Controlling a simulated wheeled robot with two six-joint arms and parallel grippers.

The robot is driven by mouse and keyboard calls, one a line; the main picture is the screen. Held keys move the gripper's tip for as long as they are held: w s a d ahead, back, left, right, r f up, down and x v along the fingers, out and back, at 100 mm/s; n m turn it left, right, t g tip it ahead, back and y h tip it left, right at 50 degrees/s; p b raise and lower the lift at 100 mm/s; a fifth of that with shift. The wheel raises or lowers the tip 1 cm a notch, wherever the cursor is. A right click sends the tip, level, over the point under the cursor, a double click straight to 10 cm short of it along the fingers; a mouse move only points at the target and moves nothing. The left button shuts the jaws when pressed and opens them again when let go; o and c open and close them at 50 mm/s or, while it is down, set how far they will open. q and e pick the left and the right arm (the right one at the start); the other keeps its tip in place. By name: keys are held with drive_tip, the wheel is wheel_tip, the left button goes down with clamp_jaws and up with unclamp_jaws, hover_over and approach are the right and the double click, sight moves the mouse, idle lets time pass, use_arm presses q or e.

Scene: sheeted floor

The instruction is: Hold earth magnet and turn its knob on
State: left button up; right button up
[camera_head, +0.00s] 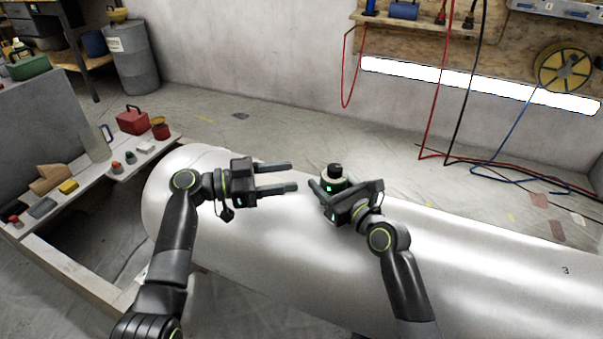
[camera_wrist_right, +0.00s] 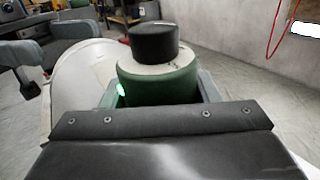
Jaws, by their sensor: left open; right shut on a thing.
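The earth magnet (camera_head: 334,174) is a short green cylinder with a pale top and a black knob (camera_head: 335,168) on it. My right gripper (camera_head: 326,190) is shut on its green body, above the shiny metal cylinder (camera_head: 240,258); I cannot tell whether the magnet touches the metal. In the right wrist view the magnet (camera_wrist_right: 157,85) stands upright between the fingers, with the black knob (camera_wrist_right: 153,43) on top and a small green light on its side. My left gripper (camera_head: 292,177) is open and empty, to the left of the magnet, its fingers pointing toward it.
A low bench (camera_head: 105,176) at the left holds a red toolbox (camera_head: 132,121), a red can (camera_head: 160,129) and other small items. A grey barrel (camera_head: 133,58) stands at the back. Red, black and blue cables hang at the back right. The metal surface around the magnet is clear.

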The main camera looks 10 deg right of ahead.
sight(327, 171)
use_arm(q)
drive_tip(key=shift+a, duration=0.3)
drive_tip(key=d, duration=1.2)
drive_tip(key=shift+d+r, duration=0.1)
drive_tip(key=shift+d, duration=0.1)
drive_tip(key=shift+c, duration=0.3)
